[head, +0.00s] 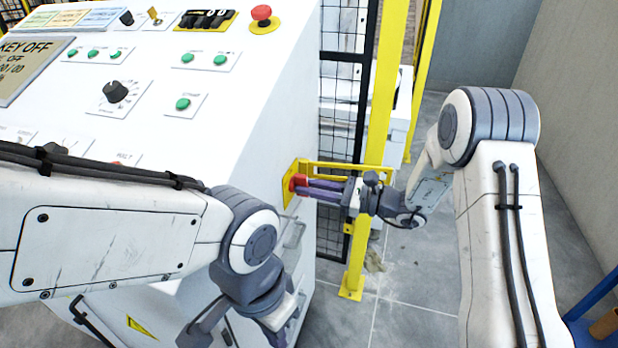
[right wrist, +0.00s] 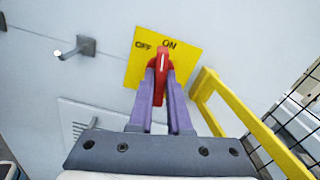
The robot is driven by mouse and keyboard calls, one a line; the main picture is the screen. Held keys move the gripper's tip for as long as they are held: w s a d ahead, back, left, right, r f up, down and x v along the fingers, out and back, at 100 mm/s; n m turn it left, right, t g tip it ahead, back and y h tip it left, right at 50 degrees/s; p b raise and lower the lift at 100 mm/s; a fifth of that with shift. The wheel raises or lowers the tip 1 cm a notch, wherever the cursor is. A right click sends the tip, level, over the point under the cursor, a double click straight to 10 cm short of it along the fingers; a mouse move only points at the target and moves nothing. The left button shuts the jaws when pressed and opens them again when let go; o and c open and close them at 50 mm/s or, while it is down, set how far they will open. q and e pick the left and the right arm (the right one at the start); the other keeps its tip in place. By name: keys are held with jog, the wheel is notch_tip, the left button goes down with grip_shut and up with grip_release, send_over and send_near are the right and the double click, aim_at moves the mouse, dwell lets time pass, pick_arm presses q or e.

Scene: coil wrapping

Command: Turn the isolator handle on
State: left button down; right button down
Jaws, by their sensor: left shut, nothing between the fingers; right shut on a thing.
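The isolator handle is red with a white mark and shows in the right wrist view (right wrist: 161,68) and, small, in the head view (head: 296,183). It sits on a yellow plate (right wrist: 138,75) marked OFF at left and ON at upper right, on the cabinet's side. In the right wrist view its white mark stands upright, just below the ON label. My right gripper (head: 308,188) is shut on the handle, with a purple finger on each side. My left gripper (head: 280,325) is low in front of the cabinet, shut and empty, partly cut off by the frame edge.
A yellow guard bracket (right wrist: 212,90) stands out right beside the plate. A yellow post (head: 380,130) and black mesh fence (head: 340,110) are close to the right arm. The white cabinet (head: 250,90) carries knobs, green buttons and a red emergency stop (head: 262,14).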

jog(key=shift+m+p, duration=1)
jog(key=shift+m, duration=0.4)
jog(key=c, duration=0.9)
grip_release()
jog(key=shift+o, duration=0.2)
jog(key=v, duration=1)
jog(key=shift+d, duration=0.25)
jog(key=shift+s, duration=0.1)
